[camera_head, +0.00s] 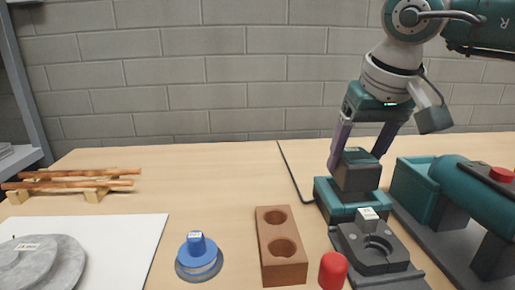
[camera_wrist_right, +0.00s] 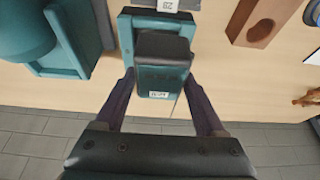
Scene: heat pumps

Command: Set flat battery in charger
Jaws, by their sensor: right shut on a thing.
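The battery (camera_head: 356,175) is a dark grey block with a teal, labelled end. It stands upright at the teal charger (camera_head: 342,210), on the right half of the table. My right gripper (camera_head: 356,158) reaches down from above with a finger on each side of the battery and is shut on it. In the right wrist view the battery (camera_wrist_right: 162,62) lies between the fingertips (camera_wrist_right: 160,76), with the charger's teal rim (camera_wrist_right: 126,40) around it. I cannot tell whether the battery is fully seated or slightly above the base. My left gripper is not in view.
A dark grey fixture (camera_head: 372,262) stands in front of the charger. A teal machine (camera_head: 425,190) is close on the right. A brown two-hole block (camera_head: 272,266), red cylinder (camera_head: 333,270) and blue knob (camera_head: 197,262) are in front. A black cable (camera_head: 291,176) runs behind. The table's back middle is clear.

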